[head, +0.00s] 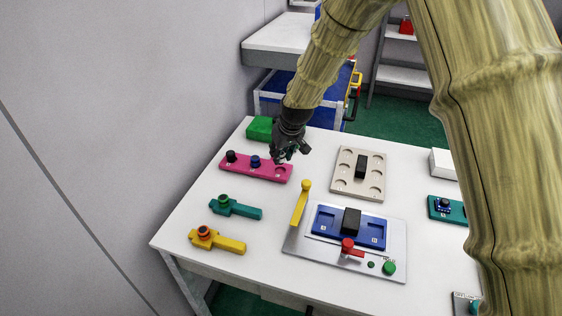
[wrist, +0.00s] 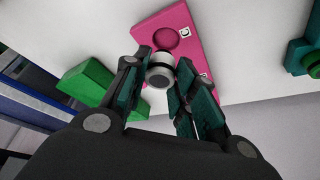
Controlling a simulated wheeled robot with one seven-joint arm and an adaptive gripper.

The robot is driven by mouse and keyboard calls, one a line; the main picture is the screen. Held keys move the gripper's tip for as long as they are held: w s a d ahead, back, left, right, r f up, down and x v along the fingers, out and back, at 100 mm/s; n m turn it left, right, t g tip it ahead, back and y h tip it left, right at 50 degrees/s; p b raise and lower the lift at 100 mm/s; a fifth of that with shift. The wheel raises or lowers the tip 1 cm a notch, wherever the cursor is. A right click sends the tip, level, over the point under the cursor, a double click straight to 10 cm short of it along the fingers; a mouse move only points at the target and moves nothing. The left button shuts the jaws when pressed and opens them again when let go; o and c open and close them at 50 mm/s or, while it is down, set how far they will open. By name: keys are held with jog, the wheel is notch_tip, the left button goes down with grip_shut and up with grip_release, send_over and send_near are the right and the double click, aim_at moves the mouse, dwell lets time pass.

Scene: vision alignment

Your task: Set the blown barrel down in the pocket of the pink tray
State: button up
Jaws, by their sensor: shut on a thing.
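The pink tray (head: 256,169) lies at the far left of the table; in the wrist view, part of it (wrist: 181,20) shows. A round, empty pocket (wrist: 165,37) shows in the wrist view, near one end. My gripper (head: 285,155) is over the tray's right end. In the wrist view, my gripper (wrist: 160,75) is shut on the barrel (wrist: 160,72), a small light-grey cylinder with a dark end. The barrel appears beside the pocket, over the tray's edge; its height is unclear.
A green block (head: 259,128) lies behind the tray. A beige tray (head: 347,188) with a black block (head: 361,166) is to the right. A yellow upright lever (head: 301,202) stands in front. Teal (head: 245,211) and yellow (head: 231,245) holders lie nearer me.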

aim_at(283, 158)
jog(key=shift+f+p, duration=0.3)
jog(key=shift+f, duration=1.65)
jog(key=o, duration=1.1)
jog(key=shift+f, duration=0.1)
jog(key=shift+c, duration=0.2)
jog(key=b+v, duration=0.1)
jog(key=v, duration=1.1)
jog(key=shift+b, duration=0.3)
